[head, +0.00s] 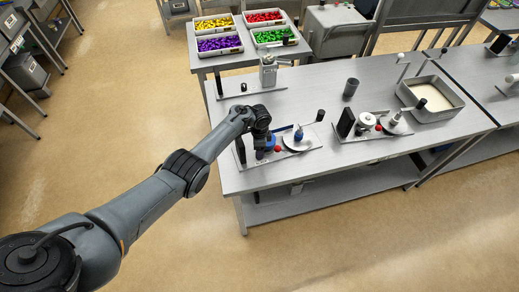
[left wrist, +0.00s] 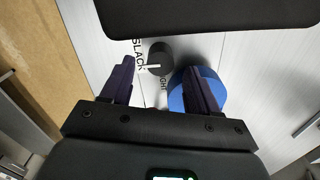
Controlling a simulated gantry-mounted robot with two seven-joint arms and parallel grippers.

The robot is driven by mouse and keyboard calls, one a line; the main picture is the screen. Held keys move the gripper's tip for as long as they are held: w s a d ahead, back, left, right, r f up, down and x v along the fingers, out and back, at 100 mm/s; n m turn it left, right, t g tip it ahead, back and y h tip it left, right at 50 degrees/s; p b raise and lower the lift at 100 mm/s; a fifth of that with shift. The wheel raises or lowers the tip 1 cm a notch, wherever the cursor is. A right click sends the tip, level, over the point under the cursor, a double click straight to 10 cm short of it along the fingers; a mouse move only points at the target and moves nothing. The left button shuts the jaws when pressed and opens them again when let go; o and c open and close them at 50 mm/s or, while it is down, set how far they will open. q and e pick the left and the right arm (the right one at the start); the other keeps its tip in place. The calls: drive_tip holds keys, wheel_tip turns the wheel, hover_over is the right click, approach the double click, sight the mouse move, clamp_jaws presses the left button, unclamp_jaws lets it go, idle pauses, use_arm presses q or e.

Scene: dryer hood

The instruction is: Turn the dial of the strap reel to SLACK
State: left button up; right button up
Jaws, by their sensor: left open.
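In the left wrist view a dark round dial (left wrist: 159,56) stands on a pale plate, with a white pointer line directed to the left of the picture. The word SLACK is printed left of it; a partly hidden word ending in IGHT is below it. A blue round reel (left wrist: 217,92) is to the right, partly covered by a finger. My left gripper (left wrist: 160,68) is open, with its purple fingers on either side of the dial's near edge and no visible grip on it. In the head view my left gripper (head: 262,137) is over the bench fixture and hides the dial.
A second fixture with a white spool (head: 366,121) and a grey tray (head: 432,98) stand farther right. A dark cup (head: 351,87) stands behind. The bench front (head: 262,180) is clear.

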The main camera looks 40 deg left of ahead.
use_arm(q)
wheel_tip(320, 180, up, 8)
drive_tip(key=p, duration=0.2)
drive_tip(key=shift+r, duration=0.15)
idle(0.4)
